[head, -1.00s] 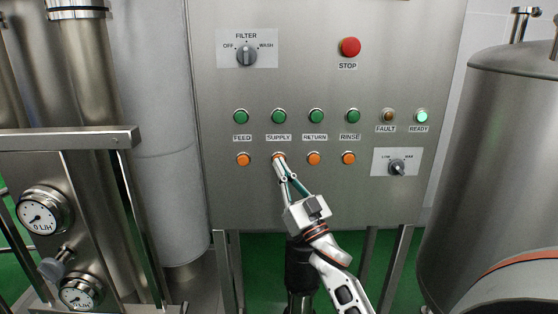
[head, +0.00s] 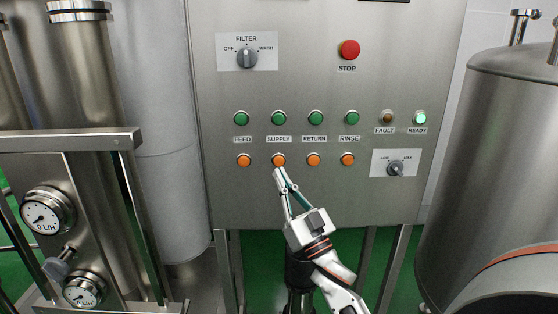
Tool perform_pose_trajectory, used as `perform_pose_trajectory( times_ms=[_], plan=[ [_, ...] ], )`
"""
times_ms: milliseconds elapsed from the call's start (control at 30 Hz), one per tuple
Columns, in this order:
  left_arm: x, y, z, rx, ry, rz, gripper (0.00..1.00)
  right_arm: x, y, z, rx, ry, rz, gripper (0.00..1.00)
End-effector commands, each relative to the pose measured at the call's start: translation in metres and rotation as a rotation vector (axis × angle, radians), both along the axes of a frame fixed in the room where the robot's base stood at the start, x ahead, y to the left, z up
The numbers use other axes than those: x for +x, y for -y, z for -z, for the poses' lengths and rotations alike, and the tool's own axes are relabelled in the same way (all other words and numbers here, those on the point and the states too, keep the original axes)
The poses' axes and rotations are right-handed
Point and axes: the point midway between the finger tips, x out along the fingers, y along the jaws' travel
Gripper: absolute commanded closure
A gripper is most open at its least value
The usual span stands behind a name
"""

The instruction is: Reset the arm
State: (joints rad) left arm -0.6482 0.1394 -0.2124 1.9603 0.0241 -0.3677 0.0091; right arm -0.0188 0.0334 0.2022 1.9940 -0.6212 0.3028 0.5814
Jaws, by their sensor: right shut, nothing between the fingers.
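My right gripper (head: 279,172) is shut and empty. Its fingertips are just below the orange button under the SUPPLY label (head: 279,160), in front of the steel control panel (head: 400,215). Whether the tips touch the panel cannot be told. My right arm comes up from the bottom of the view. My left gripper is not in view.
The panel carries a row of green buttons, orange buttons, a red STOP button (head: 349,50), a FILTER knob (head: 247,58) and a lit READY lamp (head: 420,118). A steel tank (head: 500,160) stands right. Gauges (head: 47,212) on a metal frame stand left.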

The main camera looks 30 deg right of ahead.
Motion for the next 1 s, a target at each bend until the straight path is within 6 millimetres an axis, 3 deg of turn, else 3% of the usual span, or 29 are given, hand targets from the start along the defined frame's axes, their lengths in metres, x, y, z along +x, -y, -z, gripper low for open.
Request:
perform_pose_trajectory(
  times_ms=[1000],
  plan=[
    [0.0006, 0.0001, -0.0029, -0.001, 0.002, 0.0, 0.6, -0.0053, -0.0044, 0.0055, -0.001, -0.013, 0.001, 1.0]
  ],
)
